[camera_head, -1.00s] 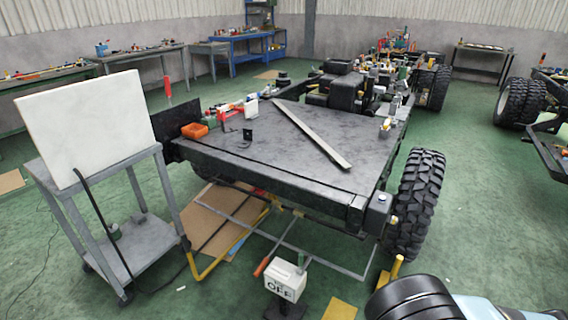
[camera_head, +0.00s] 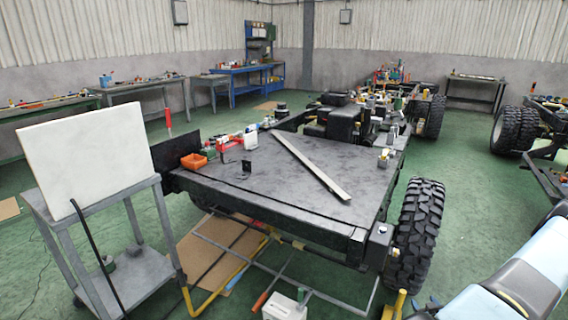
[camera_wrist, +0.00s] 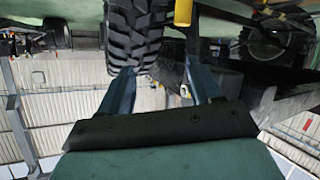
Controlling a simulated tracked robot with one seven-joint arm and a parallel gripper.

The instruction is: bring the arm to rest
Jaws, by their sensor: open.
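My gripper (camera_wrist: 160,68) shows in the wrist view with its two blue-grey fingers spread apart. Nothing is between the fingertips. The wrist picture is upside down, with wall and roof panels low in it and a large tyre (camera_wrist: 135,32) behind the fingers. In the head view, my blue and black arm reaches in from the lower right corner, right of the chassis's near tyre (camera_head: 416,235). The fingers cannot be made out clearly there.
A vehicle chassis with a flat grey deck (camera_head: 270,190) fills the middle, with a metal bar (camera_head: 310,165) and an orange bin (camera_head: 194,161) on it. A grey cart (camera_head: 150,268) with a white board (camera_head: 85,160) stands left. Green floor (camera_head: 480,210) is open at right.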

